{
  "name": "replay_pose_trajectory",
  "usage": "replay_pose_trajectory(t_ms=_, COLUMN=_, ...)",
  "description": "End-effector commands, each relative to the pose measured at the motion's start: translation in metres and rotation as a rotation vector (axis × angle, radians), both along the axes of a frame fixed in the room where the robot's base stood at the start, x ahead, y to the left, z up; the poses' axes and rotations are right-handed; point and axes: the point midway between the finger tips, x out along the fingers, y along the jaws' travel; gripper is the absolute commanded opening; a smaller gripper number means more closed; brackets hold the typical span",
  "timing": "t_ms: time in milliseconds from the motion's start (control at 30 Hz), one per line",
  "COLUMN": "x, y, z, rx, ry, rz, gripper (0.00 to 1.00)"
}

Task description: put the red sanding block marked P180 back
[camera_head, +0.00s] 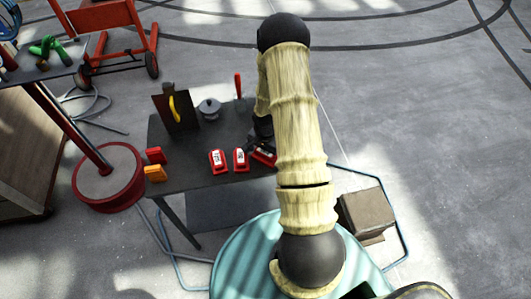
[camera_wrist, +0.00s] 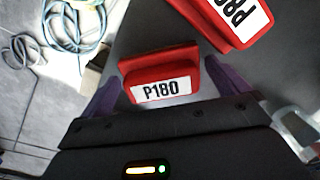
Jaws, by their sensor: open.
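The red sanding block marked P180 (camera_wrist: 160,72) lies on the dark table top, its white label facing my wrist camera. In the wrist view my gripper (camera_wrist: 164,78) is open, with one purple finger on each side of the block. I cannot tell whether the fingers touch it. In the head view a red block (camera_head: 265,156) shows at the table's right end beside my gripper (camera_head: 259,147), partly covered by my arm; its label is too small to read.
Another red block (camera_wrist: 229,18), its label partly cut off, lies close at the upper right in the wrist view. Two more red blocks (camera_head: 218,161) (camera_head: 240,159) stand on the table (camera_head: 190,178). An orange block (camera_head: 155,173), a lidded pot (camera_head: 209,108) and a dark upright board (camera_head: 170,118) are there too.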

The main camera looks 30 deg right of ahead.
Motion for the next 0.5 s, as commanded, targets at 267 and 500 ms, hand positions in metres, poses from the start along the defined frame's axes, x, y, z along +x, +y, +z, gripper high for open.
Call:
replay_pose_trajectory(t_ms=267, x=0.001, y=-0.001, z=0.026, rx=-0.001, ry=-0.004, rz=-0.001, gripper=1.00)
replay_pose_trajectory(t_ms=500, x=0.001, y=-0.002, z=0.065, rx=-0.002, ry=-0.005, rz=-0.003, gripper=1.00)
